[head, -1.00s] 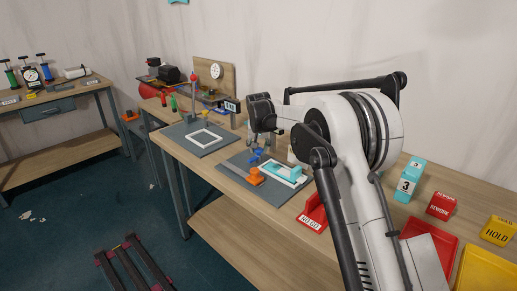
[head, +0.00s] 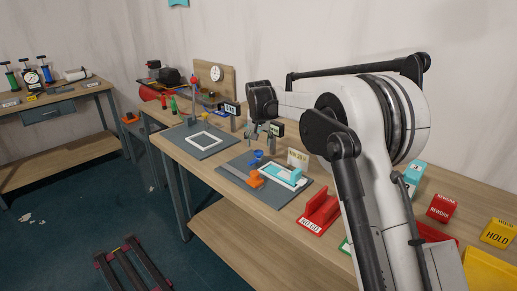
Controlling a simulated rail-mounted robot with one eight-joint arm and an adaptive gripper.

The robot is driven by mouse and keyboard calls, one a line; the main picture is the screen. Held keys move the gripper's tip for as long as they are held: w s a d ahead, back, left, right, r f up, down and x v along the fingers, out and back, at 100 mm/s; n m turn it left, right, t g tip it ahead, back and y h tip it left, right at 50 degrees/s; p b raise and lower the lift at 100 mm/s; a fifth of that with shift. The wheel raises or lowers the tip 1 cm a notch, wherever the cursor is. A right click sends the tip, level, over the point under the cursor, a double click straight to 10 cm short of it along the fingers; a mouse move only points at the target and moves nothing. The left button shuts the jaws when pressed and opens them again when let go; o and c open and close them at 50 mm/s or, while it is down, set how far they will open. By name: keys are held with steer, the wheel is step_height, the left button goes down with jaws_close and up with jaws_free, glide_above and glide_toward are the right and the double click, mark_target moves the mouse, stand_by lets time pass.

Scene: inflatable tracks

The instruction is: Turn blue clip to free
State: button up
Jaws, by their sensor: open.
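The blue clip (head: 257,154) is small and sits on the grey mat (head: 284,196), at the back edge of an orange block (head: 254,179). A teal piece with a white part (head: 290,176) lies just right of it. My gripper (head: 263,140) is open, pointing down just above and slightly behind the blue clip. It looks apart from the clip, though the exact gap is too small to tell. The clip's turn position cannot be read at this size.
A second grey mat with a white frame (head: 207,139) lies to the left. A red NO GO holder (head: 319,213) stands to the right, with red REWORK (head: 441,208) and yellow HOLD (head: 497,232) blocks beyond. A small white sign (head: 298,158) stands behind the teal piece.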

steer(key=v, duration=0.6)
steer(key=shift+r, duration=0.1)
steer(key=s+d+r+t, duration=0.1)
steer(key=s+d+r, duration=0.4)
steer(key=s+d, duration=0.55)
steer(key=s+d+r, duration=0.6)
steer(key=s+d, duration=0.1)
steer(key=s, duration=0.6)
steer(key=s+d+f, duration=0.3)
steer(key=s, duration=0.6)
steer(key=s+d+f+t, duration=0.1)
steer(key=s+d+f, duration=0.2)
steer(key=s, duration=0.6)
steer(key=s+d+f+m, duration=0.1)
steer(key=s+d+f, duration=0.2)
steer(key=s, duration=0.6)
step_height(320, 180, down, 2)
steer(key=shift+f+t, duration=0.1)
steer(key=shift+t, duration=0.2)
